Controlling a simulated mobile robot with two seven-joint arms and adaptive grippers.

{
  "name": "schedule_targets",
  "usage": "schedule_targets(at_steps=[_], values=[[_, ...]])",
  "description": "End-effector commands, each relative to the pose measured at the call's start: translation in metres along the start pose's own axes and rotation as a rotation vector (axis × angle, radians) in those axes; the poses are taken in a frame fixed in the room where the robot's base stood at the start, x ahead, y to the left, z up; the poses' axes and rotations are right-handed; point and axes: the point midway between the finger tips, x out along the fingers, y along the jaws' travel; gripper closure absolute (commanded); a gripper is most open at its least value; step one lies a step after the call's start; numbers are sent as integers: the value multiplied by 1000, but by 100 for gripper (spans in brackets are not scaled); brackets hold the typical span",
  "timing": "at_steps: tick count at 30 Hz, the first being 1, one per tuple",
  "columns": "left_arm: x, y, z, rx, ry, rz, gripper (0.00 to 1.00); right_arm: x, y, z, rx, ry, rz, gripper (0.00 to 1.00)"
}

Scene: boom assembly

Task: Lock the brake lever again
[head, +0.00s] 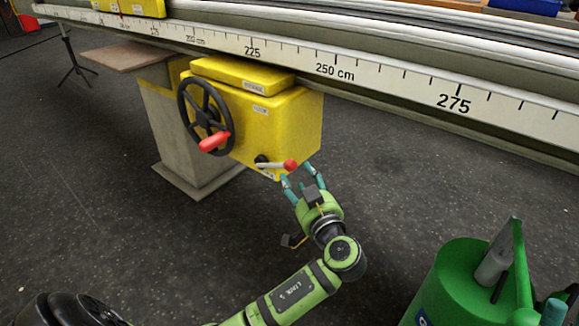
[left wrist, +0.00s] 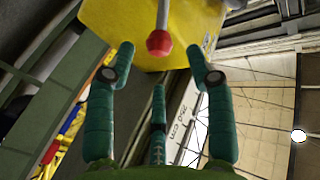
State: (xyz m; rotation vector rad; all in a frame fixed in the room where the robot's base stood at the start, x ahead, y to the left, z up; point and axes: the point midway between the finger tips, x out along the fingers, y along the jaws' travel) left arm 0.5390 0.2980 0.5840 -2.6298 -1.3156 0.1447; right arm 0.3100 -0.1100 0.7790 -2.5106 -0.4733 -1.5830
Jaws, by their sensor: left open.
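The brake lever (head: 272,165) is a short pale bar with a red ball knob (head: 290,165), low on the front of the yellow box (head: 295,125). In the head view it points right, close to horizontal. My left gripper (head: 300,176) is open just below and right of the knob. In the left wrist view the red knob (left wrist: 159,43) shows ahead, between and beyond the open teal fingers (left wrist: 158,85); no finger visibly grips it.
A black handwheel (head: 204,115) with a red handle (head: 214,142) is left of the lever. A long scaled rail (head: 390,78) runs above the box. A grey pedestal (head: 185,140) stands behind. A green cylinder (head: 462,285) stands at the lower right.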

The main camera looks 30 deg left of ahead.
Motion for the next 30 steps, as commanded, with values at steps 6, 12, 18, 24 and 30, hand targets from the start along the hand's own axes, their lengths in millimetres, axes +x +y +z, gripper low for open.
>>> schedule_targets(at_steps=[6, 12, 18, 24, 30], values=[[34, 0, 1, 1, 3, -2, 46, -7, 4, -3, -1, 53, 11, 46], [49, 0, 1, 1, 0, 1, 46, -9, 6, -6, -1, 80, 18, 46], [50, 0, 1, 2, -1, 2, 46, -9, 7, -7, 0, 82, 19, 46], [50, 0, 1, 2, -1, 1, 100, -9, 7, -7, 0, 82, 18, 46], [50, 0, 1, 2, -2, 1, 100, -8, 7, -7, -1, 82, 18, 46]])
